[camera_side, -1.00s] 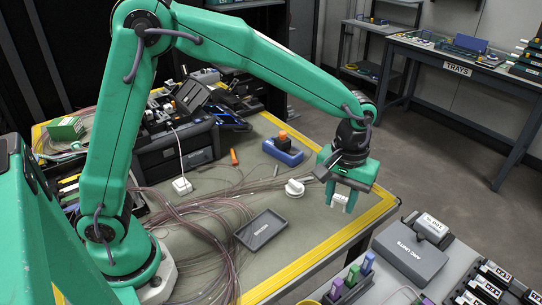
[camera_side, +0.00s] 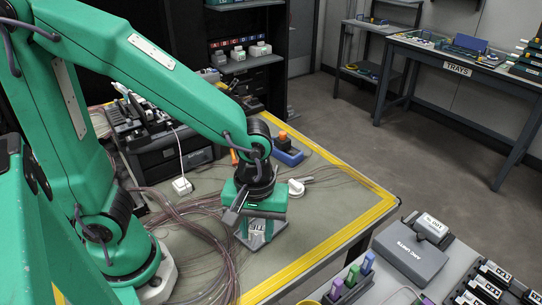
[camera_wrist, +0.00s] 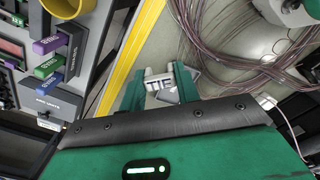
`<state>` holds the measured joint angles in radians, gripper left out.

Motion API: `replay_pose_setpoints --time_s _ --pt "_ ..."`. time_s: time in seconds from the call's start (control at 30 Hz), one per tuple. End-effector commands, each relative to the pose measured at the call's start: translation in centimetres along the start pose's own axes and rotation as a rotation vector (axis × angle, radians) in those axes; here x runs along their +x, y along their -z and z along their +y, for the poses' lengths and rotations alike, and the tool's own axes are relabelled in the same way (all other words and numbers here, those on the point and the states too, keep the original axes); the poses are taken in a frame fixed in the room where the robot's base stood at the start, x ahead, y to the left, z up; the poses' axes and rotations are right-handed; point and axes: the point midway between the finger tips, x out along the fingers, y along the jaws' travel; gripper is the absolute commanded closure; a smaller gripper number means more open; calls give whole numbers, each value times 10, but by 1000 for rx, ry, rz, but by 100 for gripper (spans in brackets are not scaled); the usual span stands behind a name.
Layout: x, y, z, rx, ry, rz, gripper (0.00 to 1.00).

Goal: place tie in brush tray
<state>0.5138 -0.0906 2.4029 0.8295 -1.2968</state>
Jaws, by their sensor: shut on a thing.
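My gripper (camera_side: 257,229) points down over the near part of the bench and is shut on the tie (camera_side: 256,225), a small whitish block with dark TIE lettering. In the wrist view the tie (camera_wrist: 161,84) sits between the two green fingers of my gripper (camera_wrist: 158,88). The brush tray (camera_side: 255,243), a shallow dark grey tray on the bench mat, is directly below and mostly hidden by the gripper. I cannot tell whether the tie touches the tray floor.
Loose brownish fibre loops (camera_side: 190,225) lie left of the tray. Yellow tape (camera_side: 335,236) marks the bench edge. A side bench holds a grey case (camera_side: 410,248) and coloured pieces (camera_side: 352,276).

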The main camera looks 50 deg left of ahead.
Motion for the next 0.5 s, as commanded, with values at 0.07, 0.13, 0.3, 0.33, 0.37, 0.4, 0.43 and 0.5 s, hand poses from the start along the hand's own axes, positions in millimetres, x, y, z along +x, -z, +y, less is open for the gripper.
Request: replay_pose_setpoints --time_s 0.07,0.13,0.3,0.33,0.37,0.4,0.43,0.5 --pt "1 -1 -2 -4 0 0 89" --pt "1 -1 -2 -5 0 0 89" --pt "3 3 -2 -5 1 0 89" --pt "4 4 -2 -6 0 0 89" --pt "5 6 -2 -6 0 0 89" --pt "7 9 -3 -7 1 0 89" --pt "8 12 -3 -8 1 0 89" --pt "13 19 -4 -9 3 -1 89"
